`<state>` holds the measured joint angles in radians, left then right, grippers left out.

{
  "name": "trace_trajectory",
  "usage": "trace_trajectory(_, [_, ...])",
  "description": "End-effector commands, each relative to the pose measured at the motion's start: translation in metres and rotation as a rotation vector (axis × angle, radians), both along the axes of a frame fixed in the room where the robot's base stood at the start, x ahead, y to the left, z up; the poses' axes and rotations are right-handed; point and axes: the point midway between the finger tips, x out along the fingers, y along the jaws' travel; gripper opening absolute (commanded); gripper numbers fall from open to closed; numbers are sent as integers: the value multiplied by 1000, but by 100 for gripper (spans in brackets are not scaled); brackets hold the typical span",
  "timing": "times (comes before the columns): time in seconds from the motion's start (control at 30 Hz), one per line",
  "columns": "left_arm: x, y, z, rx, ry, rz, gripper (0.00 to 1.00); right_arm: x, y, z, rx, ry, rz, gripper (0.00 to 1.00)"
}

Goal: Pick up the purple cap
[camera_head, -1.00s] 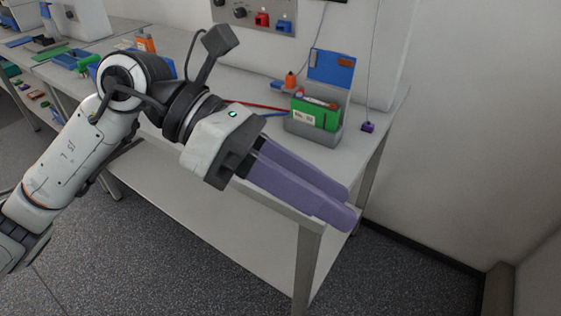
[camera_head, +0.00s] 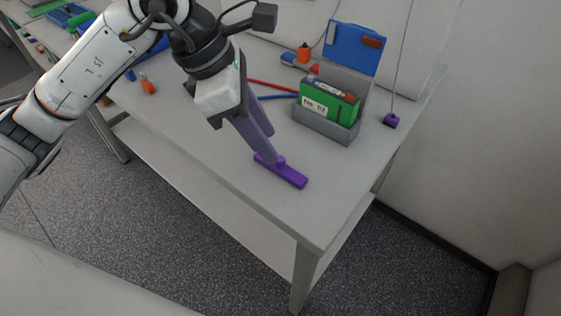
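A purple bar-shaped piece with a small raised knob, which looks like the purple cap (camera_head: 291,178), lies on the light grey table near its front right part. My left gripper (camera_head: 272,147) comes down from the upper left with its two long lavender fingers apart. The near fingertip overlaps the cap's knob in the picture; I cannot tell whether it touches. Nothing shows held between the fingers. A small purple block (camera_head: 390,120) with a cord sits farther right, near the wall. My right gripper is not in view.
A grey box (camera_head: 325,122) with a green labelled pack (camera_head: 329,103) stands behind the cap, with a blue panel (camera_head: 353,48) behind it. Red and blue leads (camera_head: 275,88) lie left of it. An orange item (camera_head: 149,86) lies on the left. The table (camera_head: 232,176) is clear around the cap.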

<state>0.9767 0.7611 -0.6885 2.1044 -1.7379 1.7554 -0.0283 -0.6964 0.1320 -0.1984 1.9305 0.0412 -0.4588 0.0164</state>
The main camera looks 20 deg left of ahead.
Motion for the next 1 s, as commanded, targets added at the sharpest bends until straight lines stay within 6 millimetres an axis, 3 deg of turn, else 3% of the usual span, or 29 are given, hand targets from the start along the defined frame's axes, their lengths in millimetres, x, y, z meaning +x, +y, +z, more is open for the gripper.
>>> trace_trajectory(0.3, [6, -16, -41, -1, 5, -1, 36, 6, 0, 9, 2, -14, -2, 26])
trace_trajectory(0.6, [7, -18, -46, -1, 1, -2, 36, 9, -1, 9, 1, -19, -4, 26])
trace_trajectory(0.8, [7, -17, -45, -1, 2, -1, 2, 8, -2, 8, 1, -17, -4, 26])
trace_trajectory(1.0, [7, -17, -45, -1, 2, -1, 0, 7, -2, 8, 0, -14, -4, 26])
